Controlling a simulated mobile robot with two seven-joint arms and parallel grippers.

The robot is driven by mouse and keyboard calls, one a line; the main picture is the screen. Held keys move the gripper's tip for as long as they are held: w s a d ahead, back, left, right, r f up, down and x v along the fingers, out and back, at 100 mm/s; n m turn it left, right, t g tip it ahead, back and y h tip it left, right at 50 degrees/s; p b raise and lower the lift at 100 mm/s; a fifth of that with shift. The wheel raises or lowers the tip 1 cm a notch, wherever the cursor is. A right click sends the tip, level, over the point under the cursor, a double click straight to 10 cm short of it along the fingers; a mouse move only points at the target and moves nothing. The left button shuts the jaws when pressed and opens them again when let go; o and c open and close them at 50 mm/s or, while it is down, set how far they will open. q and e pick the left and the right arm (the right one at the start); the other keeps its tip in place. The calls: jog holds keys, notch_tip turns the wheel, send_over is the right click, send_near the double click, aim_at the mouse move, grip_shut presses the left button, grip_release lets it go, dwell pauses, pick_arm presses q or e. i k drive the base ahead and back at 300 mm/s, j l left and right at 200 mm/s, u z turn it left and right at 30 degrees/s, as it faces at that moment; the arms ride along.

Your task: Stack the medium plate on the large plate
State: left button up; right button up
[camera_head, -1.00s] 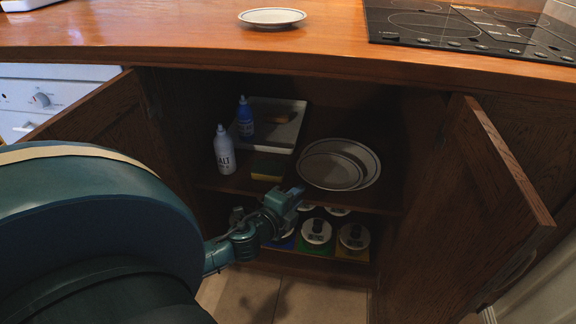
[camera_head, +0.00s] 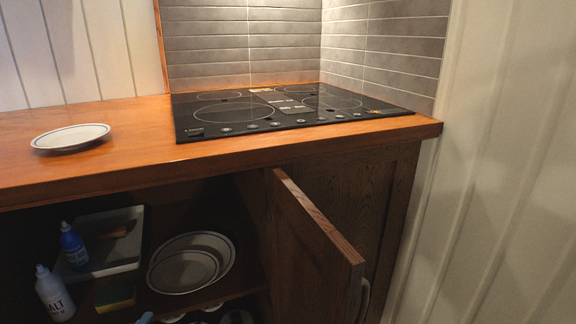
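Two white plates with dark rim lines are on the shelf in the open cabinet. The smaller plate (camera_head: 184,271) overlaps the larger plate (camera_head: 219,244), whose rim shows behind it and to its right. I cannot tell whether the smaller one lies fully inside the larger. Another white plate (camera_head: 71,138) sits alone on the wooden counter at the left. Only a small teal tip of my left gripper (camera_head: 145,317) shows at the bottom edge, below the smaller plate; its fingers are mostly cut off. My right gripper is not in view.
A salt bottle (camera_head: 54,294), a blue bottle (camera_head: 73,245), a sponge (camera_head: 115,296) and a grey tray (camera_head: 131,265) stand left of the plates. An open cabinet door (camera_head: 315,245) juts out at right. A black cooktop (camera_head: 285,110) covers the counter's right; bare counter lies around the lone plate.

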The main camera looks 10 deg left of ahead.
aim_at(182, 272)
jog(key=k+l, duration=0.1)
jog(key=k, duration=0.4)
jog(key=k+l, duration=0.1)
jog(key=k, duration=0.4)
